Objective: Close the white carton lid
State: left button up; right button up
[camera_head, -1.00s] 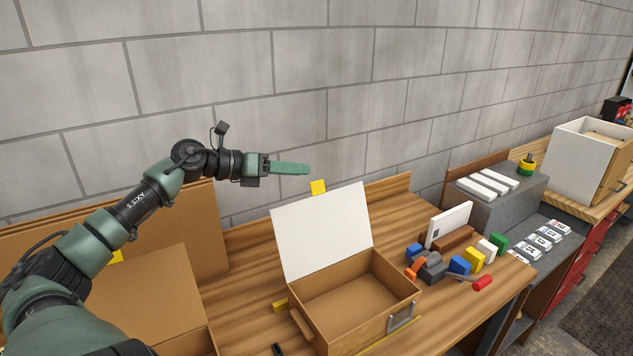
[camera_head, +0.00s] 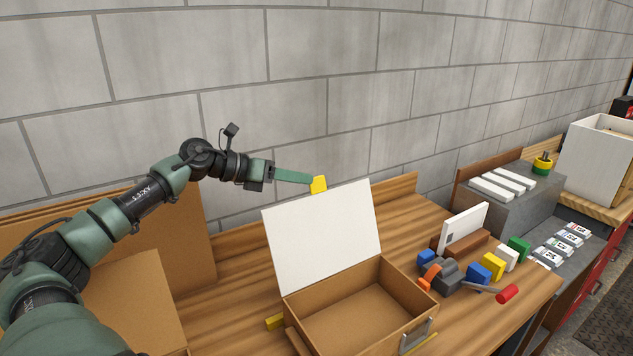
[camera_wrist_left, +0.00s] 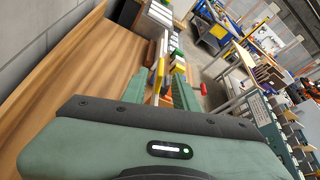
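The white carton lid (camera_head: 325,238) stands open, leaning slightly back, hinged to the rear of a brown cardboard carton (camera_head: 362,312). A yellow tab (camera_head: 319,184) sticks up from the lid's top edge. My left gripper (camera_head: 312,180) is level with this tab, its fingertips at or very near it in the head view. In the left wrist view, its two green fingers (camera_wrist_left: 160,92) are spread apart, with the yellow tab (camera_wrist_left: 159,72) showing between them. I cannot tell whether either finger touches the tab. My right gripper is in neither view.
Coloured blocks (camera_head: 480,270) and a red-handled tool (camera_head: 507,294) lie right of the carton. A white panel (camera_head: 463,228) stands behind them. Large brown cardboard (camera_head: 190,240) stands at the left. A grey block wall (camera_head: 330,90) runs behind the wooden bench.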

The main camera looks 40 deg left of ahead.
aim_at(317, 184)
pick_arm(q)
jog(key=p+x, duration=0.1)
jog(key=x, duration=0.2)
jog(key=shift+w+a+r, duration=0.1)
jog(key=shift+w, duration=0.1)
jog(key=shift+w+d+f+p, duration=0.2)
jog(key=shift+w+d+p, duration=0.2)
jog(key=shift+p, duration=0.1)
jog(key=shift+w+d+f, duration=0.15)
jog(key=shift+w+f, duration=0.15)
jog(key=shift+w, duration=0.1)
grip_shut()
dwell(1.0)
